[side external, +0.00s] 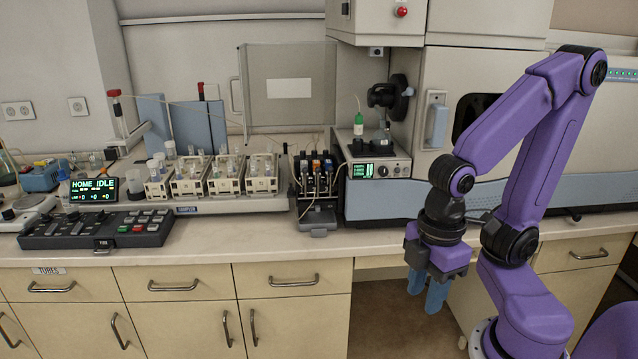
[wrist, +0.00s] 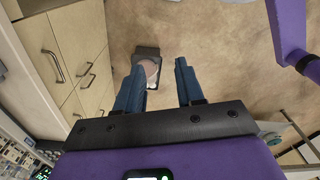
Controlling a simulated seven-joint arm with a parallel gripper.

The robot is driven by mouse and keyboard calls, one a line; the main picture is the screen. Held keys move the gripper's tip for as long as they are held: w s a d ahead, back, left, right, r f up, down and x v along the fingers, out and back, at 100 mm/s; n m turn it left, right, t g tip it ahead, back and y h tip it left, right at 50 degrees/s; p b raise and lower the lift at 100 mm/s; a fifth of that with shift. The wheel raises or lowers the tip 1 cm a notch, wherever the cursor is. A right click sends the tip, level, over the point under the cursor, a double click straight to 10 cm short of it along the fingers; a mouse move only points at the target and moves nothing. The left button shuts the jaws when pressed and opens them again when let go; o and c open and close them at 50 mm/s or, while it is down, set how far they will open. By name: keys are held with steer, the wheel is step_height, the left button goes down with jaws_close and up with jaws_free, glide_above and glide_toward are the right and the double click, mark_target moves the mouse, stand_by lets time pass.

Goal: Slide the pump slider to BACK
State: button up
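The pump (side external: 316,175), a dark block with several coloured parts on top, stands on the bench left of the spectrometer. A grey base with a small raised part (side external: 318,216) sits at its front; I cannot tell for sure whether this is the slider, or its position. My gripper (side external: 426,291) hangs in front of the bench, right of the pump and below the benchtop, with its blue fingers pointing down. In the wrist view my gripper (wrist: 160,68) has its fingers apart with nothing between them. The pump is not clearly visible in the wrist view.
A control panel (side external: 95,229) and a green display reading HOME IDLE (side external: 93,190) stand at left. Racks of vials (side external: 225,178) and a hinged clear panel (side external: 288,88) are behind. A grey object (wrist: 147,68) lies on the floor. Air before the drawers is free.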

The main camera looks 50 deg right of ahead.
steer(key=shift+w, duration=0.1)
steer(key=c, duration=0.5)
steer(key=shift+w+a, duration=0.15)
steer(key=shift+w, duration=0.25)
jaws_close()
steer(key=w+a+f+m+t+h, duration=0.2)
steer(key=w+m+h, duration=0.55)
steer(key=w, duration=2.25)
steer(key=w+d+f+m+h, duration=0.1)
steer(key=w+d+f+h, duration=0.2)
steer(key=w, duration=0.1)
steer(key=w+d+f+m+g+h, duration=0.1)
steer(key=w+d+f+m+h, duration=0.1)
steer(key=w+d+f+h, duration=0.1)
steer(key=w+d+f+m+h, duration=0.1)
steer(key=w+d+f+h, duration=0.2)
steer(key=w+d+h, duration=0.1)
steer(key=shift+w+d+f+m+g, duration=0.2)
steer(key=shift+w+d, duration=0.2)
steer(key=shift+w, duration=0.15)
steer(key=shift+w+d+f+m+g, duration=0.1)
steer(key=shift+w+d+f+g, duration=0.1)
steer(key=shift+w+d, duration=0.25)
steer(key=shift+w+d+f+m+h, duration=0.15)
steer(key=shift+d+f+m+h, duration=0.15)
steer(key=shift+d+h, duration=0.15)
